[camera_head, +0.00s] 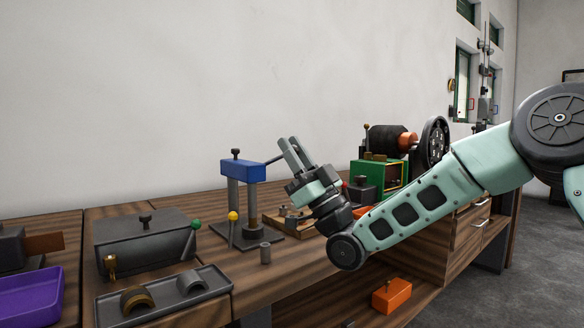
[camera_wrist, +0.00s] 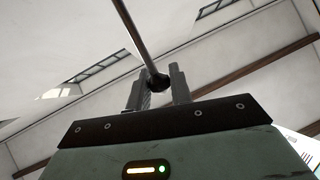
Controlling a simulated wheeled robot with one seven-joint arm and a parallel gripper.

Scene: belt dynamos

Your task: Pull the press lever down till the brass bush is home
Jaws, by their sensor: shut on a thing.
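The press has a blue head (camera_head: 243,171) on a grey column, standing on a dark base plate on the bench. Its lever (camera_head: 273,160) sticks out from the right side of the head and rises slightly towards my gripper (camera_head: 291,153). In the wrist view the lever rod (camera_wrist: 134,32) ends in a dark ball knob (camera_wrist: 157,83) between the two fingers of my gripper (camera_wrist: 158,90), which is shut on it. A small brownish piece, seemingly the brass bush (camera_head: 252,221), is under the ram; how deep it sits is too small to tell.
A green-knobbed lever (camera_head: 193,232) and grey tray (camera_head: 163,302) are to the left. A green machine (camera_head: 366,172) stands right, behind my arm.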

